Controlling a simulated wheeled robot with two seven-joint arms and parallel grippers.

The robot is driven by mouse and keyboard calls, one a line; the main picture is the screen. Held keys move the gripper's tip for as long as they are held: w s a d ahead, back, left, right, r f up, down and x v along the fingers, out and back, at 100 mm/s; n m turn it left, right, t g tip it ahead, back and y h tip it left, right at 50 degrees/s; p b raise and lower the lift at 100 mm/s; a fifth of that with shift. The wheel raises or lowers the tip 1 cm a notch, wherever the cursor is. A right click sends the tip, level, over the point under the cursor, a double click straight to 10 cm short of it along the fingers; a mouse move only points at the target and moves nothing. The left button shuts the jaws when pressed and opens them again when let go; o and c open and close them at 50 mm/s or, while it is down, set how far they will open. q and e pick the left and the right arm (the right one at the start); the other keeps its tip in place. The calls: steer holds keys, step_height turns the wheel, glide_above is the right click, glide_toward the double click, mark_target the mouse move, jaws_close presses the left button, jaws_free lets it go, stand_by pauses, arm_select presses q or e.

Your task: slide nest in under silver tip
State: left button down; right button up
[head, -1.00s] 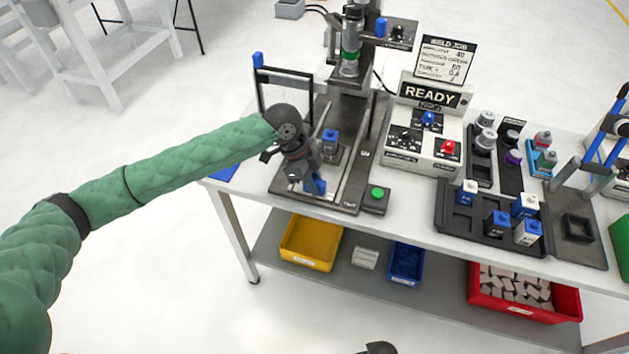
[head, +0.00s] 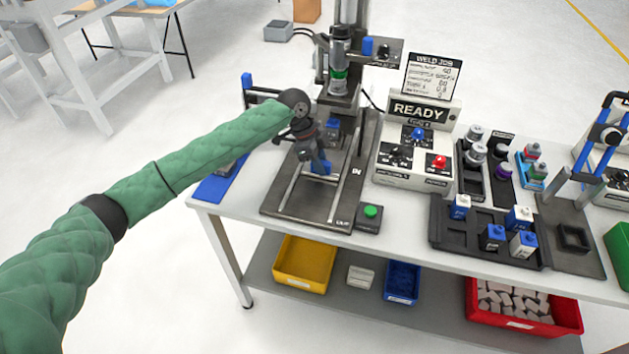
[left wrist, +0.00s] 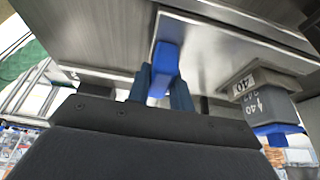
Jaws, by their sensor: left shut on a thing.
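The welding press (head: 339,60) has a silver tip (head: 338,87) under a green ring. Below it, two rails run along a dark base plate (head: 285,207). The nest carries a grey, blue-topped block (head: 333,125), partly hidden by my left arm; it sits low beneath the tip, and exact alignment cannot be told. My left gripper (head: 318,163) is shut on the blue handle (head: 322,168) in front of the nest. In the left wrist view the blue handle (left wrist: 164,62) is between the fingers, and the block marked 40 (left wrist: 262,103) is at right. My right gripper is out of view.
A green button box (head: 369,215) stands right of the plate. The READY controller (head: 418,110) and a black tray (head: 470,240) with several blue-and-white blocks are further right. A blue mat (head: 212,190) lies left. Bins (head: 304,265) are on the shelf below.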

mark_target(328, 149)
arm_select(q)
steer(key=w, duration=0.2)
steer(key=w+d, duration=0.1)
steer(key=w, duration=0.1)
steer(key=shift+d+b, duration=0.15)
steer(key=shift+b, duration=0.15)
steer(key=shift+w+r, duration=0.1)
steer(key=shift+r, duration=0.05)
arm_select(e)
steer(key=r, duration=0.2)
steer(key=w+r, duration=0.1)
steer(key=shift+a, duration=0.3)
arm_select(q)
steer(key=c, duration=1.5)
jaws_free()
steer(key=shift+c, duration=0.2)
steer(key=o, duration=0.3)
steer(key=shift+w, duration=0.1)
steer(key=shift+d, duration=0.1)
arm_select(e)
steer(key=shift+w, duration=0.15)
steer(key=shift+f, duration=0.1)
